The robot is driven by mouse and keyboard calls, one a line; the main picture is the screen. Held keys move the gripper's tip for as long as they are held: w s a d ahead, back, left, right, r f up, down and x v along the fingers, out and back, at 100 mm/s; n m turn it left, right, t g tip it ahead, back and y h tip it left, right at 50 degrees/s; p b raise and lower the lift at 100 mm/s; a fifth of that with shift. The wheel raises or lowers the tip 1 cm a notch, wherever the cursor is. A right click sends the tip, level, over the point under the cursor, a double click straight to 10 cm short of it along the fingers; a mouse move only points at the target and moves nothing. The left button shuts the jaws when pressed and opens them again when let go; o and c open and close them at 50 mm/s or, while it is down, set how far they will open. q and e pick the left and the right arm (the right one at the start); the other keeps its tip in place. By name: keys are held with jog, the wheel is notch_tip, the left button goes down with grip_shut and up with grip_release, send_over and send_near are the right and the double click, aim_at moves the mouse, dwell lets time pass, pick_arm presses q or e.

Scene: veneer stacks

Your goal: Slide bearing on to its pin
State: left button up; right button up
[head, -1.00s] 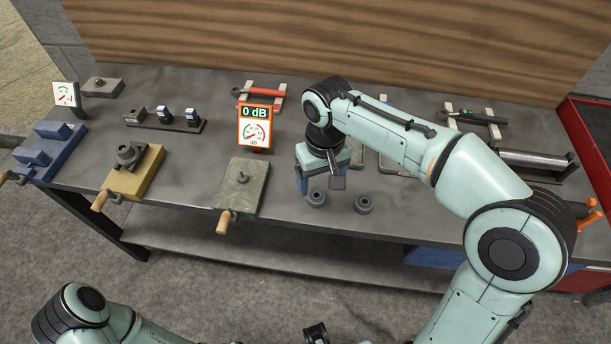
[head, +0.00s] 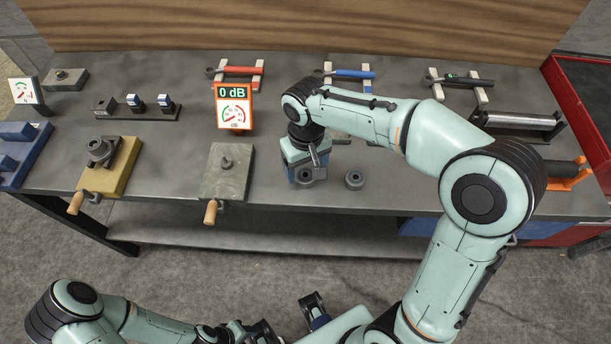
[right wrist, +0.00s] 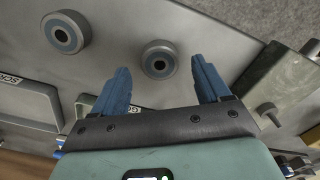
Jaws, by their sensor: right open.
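Two grey ring bearings lie on the bench near its front edge. The left bearing (head: 312,177) is partly covered by my right gripper (head: 310,170); the right bearing (head: 355,180) stands clear. In the right wrist view my right gripper (right wrist: 162,75) is open, with the nearer bearing (right wrist: 160,62) showing between its blue fingers, not gripped. The other bearing (right wrist: 66,33) is off to the left. A grey-green block (head: 224,180) with a short bare upright pin (head: 226,163) stands left of my gripper. My left arm is at the bottom; its gripper (head: 262,332) is unclear.
A yellow block (head: 122,172) at left carries a ring part (head: 100,150). A 0 dB gauge (head: 233,108) stands behind the grey-green block. Shallow labelled trays (right wrist: 25,100) lie behind the bearings. Tools on racks line the bench's back. Bench between block and bearings is clear.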

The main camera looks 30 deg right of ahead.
aim_at(306, 173)
jog(key=shift+f, duration=1.6)
jog(key=shift+w, duration=0.1)
jog(key=c, duration=1.2)
pick_arm(q)
jog(key=shift+f, duration=0.2)
pick_arm(e)
jog(key=shift+r, duration=0.15)
